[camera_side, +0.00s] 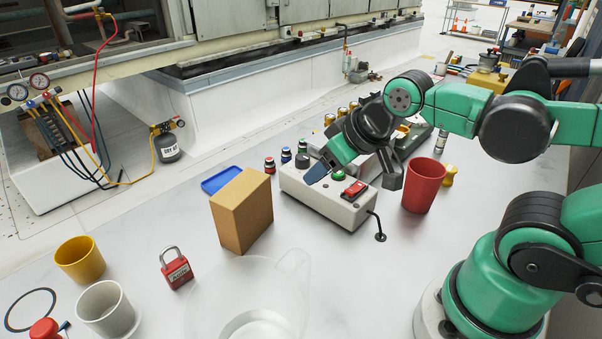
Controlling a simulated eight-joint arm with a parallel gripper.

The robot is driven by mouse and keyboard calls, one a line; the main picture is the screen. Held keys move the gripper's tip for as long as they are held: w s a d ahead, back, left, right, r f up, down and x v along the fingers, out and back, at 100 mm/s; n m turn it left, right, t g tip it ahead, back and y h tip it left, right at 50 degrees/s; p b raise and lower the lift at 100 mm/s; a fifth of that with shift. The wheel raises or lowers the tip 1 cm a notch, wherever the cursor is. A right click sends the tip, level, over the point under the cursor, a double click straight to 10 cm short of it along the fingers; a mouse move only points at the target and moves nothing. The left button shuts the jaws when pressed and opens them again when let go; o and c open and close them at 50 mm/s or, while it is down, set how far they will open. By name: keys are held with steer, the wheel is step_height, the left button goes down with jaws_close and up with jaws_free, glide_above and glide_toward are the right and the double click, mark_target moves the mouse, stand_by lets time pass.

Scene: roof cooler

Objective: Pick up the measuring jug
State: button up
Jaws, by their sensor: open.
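A clear, see-through measuring jug (250,302) stands on the pale work surface at the bottom centre. Its handle is at the upper right, and the bottom of the picture cuts off its lower part. My gripper (352,177) is open and empty. It appears over the grey control box, up and to the right of the jug and well apart from it. Its exact height above the box is hard to tell.
A cardboard box (242,212) stands behind the jug. A red padlock (176,269), white cup (105,309) and yellow cup (80,260) stand to its left. The control box (325,199) and red cup (424,186) are near my gripper. The surface right of the jug is clear.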

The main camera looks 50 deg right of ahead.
steer(key=o, duration=0.7)
step_height(320, 180, up, 5)
steer(key=g, duration=0.7)
glide_above(294, 254)
steer(key=shift+a+f, duration=0.1)
steer(key=shift+a, duration=0.1)
steer(key=f, duration=0.4)
steer(key=shift+d, duration=0.2)
steer(key=shift+a+f, duration=0.1)
steer(key=shift+f, duration=3)
